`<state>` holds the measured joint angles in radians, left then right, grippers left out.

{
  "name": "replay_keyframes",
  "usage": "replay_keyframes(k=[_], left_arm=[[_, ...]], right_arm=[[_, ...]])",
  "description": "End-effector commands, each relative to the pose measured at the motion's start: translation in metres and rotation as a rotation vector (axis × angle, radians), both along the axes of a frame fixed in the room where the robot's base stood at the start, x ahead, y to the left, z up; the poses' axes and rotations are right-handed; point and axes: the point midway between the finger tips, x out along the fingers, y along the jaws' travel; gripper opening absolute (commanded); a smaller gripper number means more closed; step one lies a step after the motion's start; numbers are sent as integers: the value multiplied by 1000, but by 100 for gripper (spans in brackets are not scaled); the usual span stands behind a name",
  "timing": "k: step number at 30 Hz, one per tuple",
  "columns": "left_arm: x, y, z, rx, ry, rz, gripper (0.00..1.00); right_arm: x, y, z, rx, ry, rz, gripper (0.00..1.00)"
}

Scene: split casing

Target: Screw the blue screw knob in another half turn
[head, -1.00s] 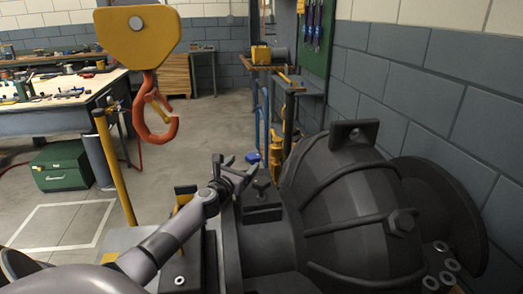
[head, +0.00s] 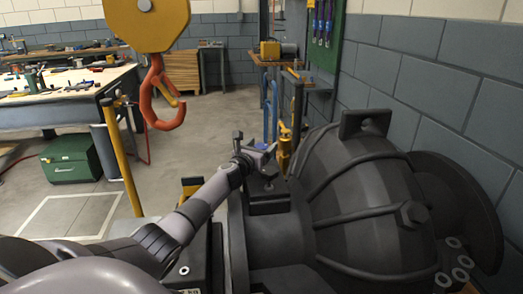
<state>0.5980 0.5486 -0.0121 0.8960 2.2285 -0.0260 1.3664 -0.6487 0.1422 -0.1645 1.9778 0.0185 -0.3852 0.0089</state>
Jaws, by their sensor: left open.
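A small blue piece (head: 263,146), which may be the blue screw knob, shows just beyond my left gripper's fingers and is partly hidden by them. My left gripper (head: 257,149) is open, and I see nothing between its fingers. It is above the near left end of the dark casing (head: 362,200), over a small dark block with a bolt on top (head: 268,198). I cannot tell whether the fingers touch the blue piece. My right gripper is not in view.
A yellow hoist block (head: 147,22) with an orange hook (head: 160,95) hangs left of the gripper. A yellow post (head: 122,165) stands below it. A green box (head: 70,160) and a workbench (head: 60,110) are farther left. A block wall (head: 440,90) bounds the right.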

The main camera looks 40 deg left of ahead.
Motion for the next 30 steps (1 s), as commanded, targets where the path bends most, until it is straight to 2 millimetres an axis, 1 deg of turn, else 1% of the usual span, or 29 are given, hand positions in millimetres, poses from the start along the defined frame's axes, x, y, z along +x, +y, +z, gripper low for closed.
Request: replay_keyframes(k=[3,12,14,15,17,25,30], left_arm=[[3,1,0,-1,0,-1,77],[4,1,0,0,0,-1,77],[4,1,0,0,0,-1,57],[4,1,0,0,0,-1,44],[4,1,0,0,0,0,26],[4,2,0,1,1,-16,26],[3,2,0,2,2,-74,26]], right_arm=[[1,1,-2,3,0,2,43],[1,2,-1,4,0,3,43],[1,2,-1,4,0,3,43],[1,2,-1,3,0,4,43],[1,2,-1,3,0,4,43],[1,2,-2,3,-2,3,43],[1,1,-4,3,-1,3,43]])
